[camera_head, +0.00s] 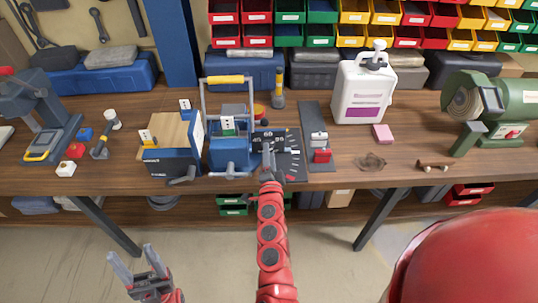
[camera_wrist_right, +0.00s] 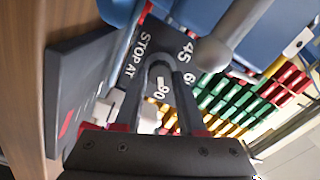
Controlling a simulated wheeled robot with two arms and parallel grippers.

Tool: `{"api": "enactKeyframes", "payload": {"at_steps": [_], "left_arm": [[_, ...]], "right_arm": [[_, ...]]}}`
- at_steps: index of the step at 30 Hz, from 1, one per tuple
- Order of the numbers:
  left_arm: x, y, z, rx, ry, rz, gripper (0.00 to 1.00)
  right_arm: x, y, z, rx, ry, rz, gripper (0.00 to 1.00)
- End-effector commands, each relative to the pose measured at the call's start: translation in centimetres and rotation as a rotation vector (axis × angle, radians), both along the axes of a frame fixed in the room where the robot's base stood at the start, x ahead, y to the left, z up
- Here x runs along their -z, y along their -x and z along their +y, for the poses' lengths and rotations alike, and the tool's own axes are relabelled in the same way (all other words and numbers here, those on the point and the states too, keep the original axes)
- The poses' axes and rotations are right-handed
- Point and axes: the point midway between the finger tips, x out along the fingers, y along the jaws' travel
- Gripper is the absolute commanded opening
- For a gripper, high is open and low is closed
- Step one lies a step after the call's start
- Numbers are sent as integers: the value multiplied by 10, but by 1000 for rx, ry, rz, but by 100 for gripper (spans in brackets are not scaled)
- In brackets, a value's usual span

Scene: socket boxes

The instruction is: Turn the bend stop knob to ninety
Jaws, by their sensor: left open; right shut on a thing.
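The bend stop is a black panel (camera_head: 268,134) with white marks, on the blue bending machine (camera_head: 229,154) at the middle of the bench. In the right wrist view the black panel (camera_wrist_right: 133,64) reads "STOP AT", "45", part of a 6, and "90". My right gripper (camera_head: 267,160) reaches up to the front of this panel. Its fingers (camera_wrist_right: 165,85) are shut on a grey rounded knob (camera_wrist_right: 160,63) just above the "90" mark. The fingers hide much of the knob, so I cannot tell which mark it points at. My left gripper (camera_head: 134,260) is open and empty, low in front of the bench.
A grey ball-ended lever (camera_wrist_right: 212,53) is close beside the right fingers. A dark plate with a tick scale (camera_head: 292,160) lies right of the machine. A blue box with a wooden top (camera_head: 172,157) stands left. A white jug (camera_head: 362,90) stands right. The bench front is mostly clear.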

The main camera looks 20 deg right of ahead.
Motion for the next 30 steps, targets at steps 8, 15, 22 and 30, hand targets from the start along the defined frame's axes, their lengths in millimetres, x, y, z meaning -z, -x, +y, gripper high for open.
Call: {"api": "enactKeyframes", "payload": {"at_steps": [8,15,22,30], "left_arm": [[0,0,0,0,0,0,63],[0,0,0,0,0,0,63],[1,0,0,0,0,0,63],[3,0,0,0,0,0,63]], "right_arm": [[2,1,1,-2,0,3,62],[1,0,0,-1,1,2,69],[1,11,4,-2,1,0,69],[3,72,23,-6,-1,6,69]]}}
